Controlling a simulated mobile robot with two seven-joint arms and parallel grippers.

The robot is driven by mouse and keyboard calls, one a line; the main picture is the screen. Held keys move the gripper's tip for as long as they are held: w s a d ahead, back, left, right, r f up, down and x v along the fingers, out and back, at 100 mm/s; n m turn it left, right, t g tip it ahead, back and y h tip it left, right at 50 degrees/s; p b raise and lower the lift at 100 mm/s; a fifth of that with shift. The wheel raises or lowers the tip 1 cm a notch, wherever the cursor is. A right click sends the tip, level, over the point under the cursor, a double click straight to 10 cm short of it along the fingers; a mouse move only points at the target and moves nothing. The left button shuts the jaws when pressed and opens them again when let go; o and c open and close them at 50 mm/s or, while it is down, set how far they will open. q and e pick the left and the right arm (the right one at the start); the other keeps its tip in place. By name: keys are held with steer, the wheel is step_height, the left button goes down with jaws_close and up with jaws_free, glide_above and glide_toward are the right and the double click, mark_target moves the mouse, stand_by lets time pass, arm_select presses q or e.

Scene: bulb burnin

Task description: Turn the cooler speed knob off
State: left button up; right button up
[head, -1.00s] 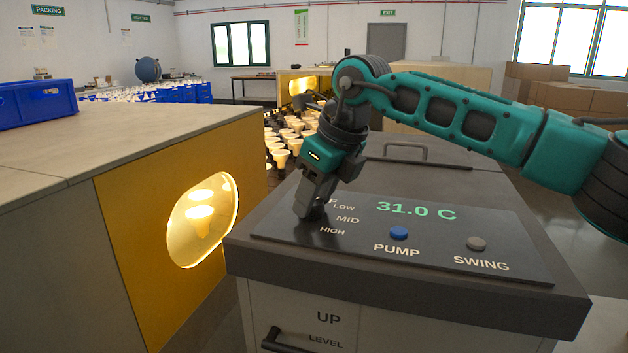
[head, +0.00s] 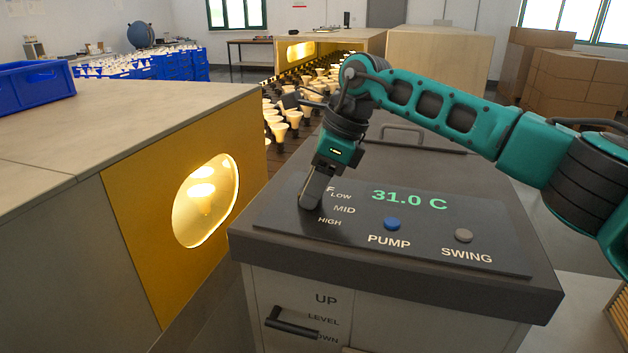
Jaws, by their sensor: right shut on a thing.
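The cooler (head: 400,275) stands in front of me with a dark control panel (head: 460,222) on its top. My right gripper (head: 311,200) points down at the left end of the panel, shut on the speed knob there. The knob itself is hidden by the fingers. Beside it the labels LOW, MID and HIGH (head: 330,221) show, and only an F of the label above them. The display (head: 409,199) reads 31.0 C. My left gripper is not in view.
A blue PUMP button (head: 392,224) and a grey SWING button (head: 463,235) sit right of the gripper. A lever (head: 291,322) is on the cooler's front. A yellow-sided cabinet with a lit window (head: 206,200) stands close on the left. A handle (head: 402,131) rises behind the panel.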

stand_by(0.3)
steer(key=o, duration=1.1)
steer(key=shift+c, duration=0.2)
steer(key=v, duration=1.3)
steer(key=shift+s+a, duration=0.1)
steer(key=shift+s, duration=0.05)
